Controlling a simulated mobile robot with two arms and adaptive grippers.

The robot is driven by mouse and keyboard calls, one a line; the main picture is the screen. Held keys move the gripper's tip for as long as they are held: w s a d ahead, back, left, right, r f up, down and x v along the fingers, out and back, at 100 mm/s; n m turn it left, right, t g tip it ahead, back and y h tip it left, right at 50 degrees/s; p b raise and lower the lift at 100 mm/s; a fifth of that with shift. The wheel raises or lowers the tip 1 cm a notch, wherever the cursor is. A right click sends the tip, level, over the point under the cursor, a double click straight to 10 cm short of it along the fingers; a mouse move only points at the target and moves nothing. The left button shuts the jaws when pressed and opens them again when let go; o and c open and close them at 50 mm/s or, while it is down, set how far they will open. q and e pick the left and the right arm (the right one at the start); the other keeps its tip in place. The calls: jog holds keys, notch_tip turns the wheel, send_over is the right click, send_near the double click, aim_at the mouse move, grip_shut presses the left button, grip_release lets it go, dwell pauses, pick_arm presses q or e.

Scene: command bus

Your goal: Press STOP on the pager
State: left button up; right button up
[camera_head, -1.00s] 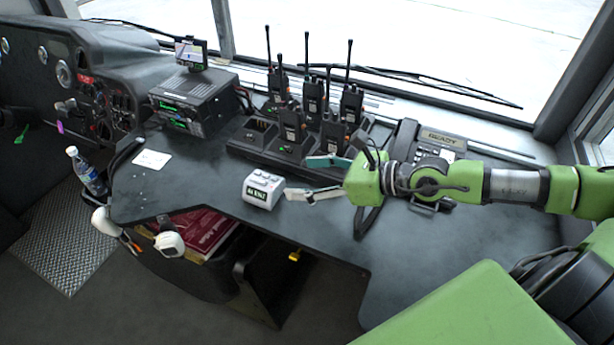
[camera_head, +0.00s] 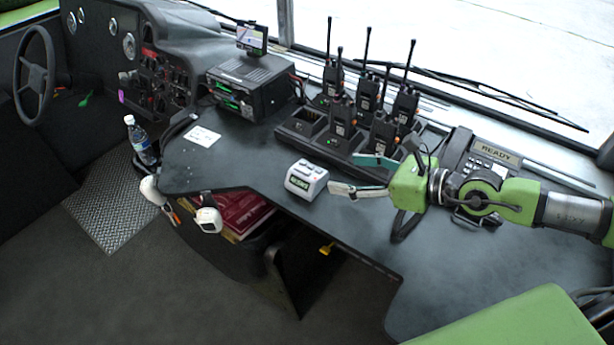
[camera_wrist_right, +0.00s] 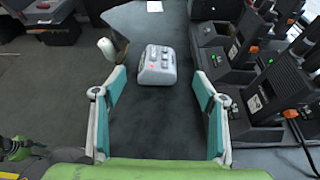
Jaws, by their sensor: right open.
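The pager (camera_head: 306,180) is a small light grey box with a dark display on its front, resting on the dark dashboard counter (camera_head: 240,160). My right gripper (camera_head: 355,177) is open and empty, just right of the pager in the head view. In the right wrist view its two teal-padded fingers (camera_wrist_right: 160,90) are spread wide, with the pager ahead of them and between their lines. They appear apart from it. My left gripper is not in view.
A charger rack (camera_head: 300,130) with several black radios stands behind the pager, close to my right gripper. A desk phone (camera_head: 490,165) lies under my right arm. A radio unit (camera_head: 250,88), a white card (camera_head: 203,136) and a bottle (camera_head: 139,138) are further left.

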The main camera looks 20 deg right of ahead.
grip_shut()
dwell(1.2)
